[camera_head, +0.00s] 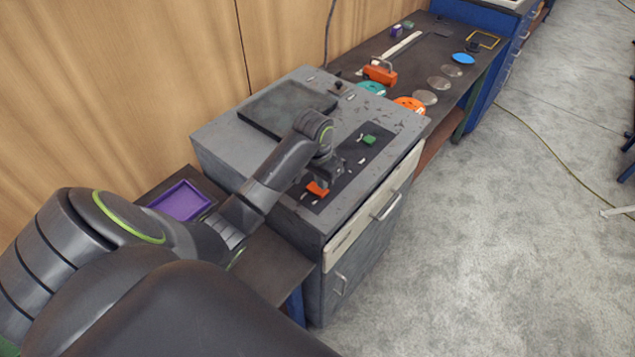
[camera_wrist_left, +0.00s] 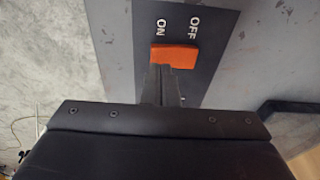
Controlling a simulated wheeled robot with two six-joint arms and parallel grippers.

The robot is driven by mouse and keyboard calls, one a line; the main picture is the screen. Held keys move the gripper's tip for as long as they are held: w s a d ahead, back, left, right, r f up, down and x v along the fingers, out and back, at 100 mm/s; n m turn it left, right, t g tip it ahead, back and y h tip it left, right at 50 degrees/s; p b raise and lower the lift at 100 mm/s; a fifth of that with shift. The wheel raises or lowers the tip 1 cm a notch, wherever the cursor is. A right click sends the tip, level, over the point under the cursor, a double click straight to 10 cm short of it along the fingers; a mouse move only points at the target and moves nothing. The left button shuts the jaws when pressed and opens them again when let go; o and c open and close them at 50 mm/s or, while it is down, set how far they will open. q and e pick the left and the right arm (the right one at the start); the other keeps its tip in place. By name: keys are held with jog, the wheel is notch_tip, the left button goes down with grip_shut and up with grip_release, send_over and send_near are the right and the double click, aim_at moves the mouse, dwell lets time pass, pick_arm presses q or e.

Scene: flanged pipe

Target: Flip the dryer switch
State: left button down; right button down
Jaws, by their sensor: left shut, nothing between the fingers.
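The dryer is a grey box (camera_head: 215,141) with a dark control panel (camera_head: 345,172) on its top. An orange switch (camera_head: 317,189) sits at the near end of the panel. In the left wrist view the orange switch (camera_wrist_left: 174,56) lies beside the white labels ON and OFF. My left gripper (camera_head: 320,177) is over the panel, right at the orange switch. In the left wrist view its fingers (camera_wrist_left: 160,82) are shut and empty, tips at the switch's lower edge on the ON side. I cannot tell whether they touch it. My right gripper is not in view.
A green switch (camera_head: 369,140) sits farther along the panel. A dark square plate (camera_head: 288,108) is on the dryer top. A purple tray (camera_head: 180,201) stands left of the dryer. An orange object (camera_head: 380,73) and several discs lie on the bench behind. Floor at right is mostly clear.

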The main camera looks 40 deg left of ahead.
aim_at(322, 192)
pick_arm(q)
jog(key=shift+f+b, duration=0.3)
jog(key=shift+f, duration=0.55)
dwell(0.3)
jog(key=shift+r+p, duration=0.9)
jog(key=shift+r, duration=2.65)
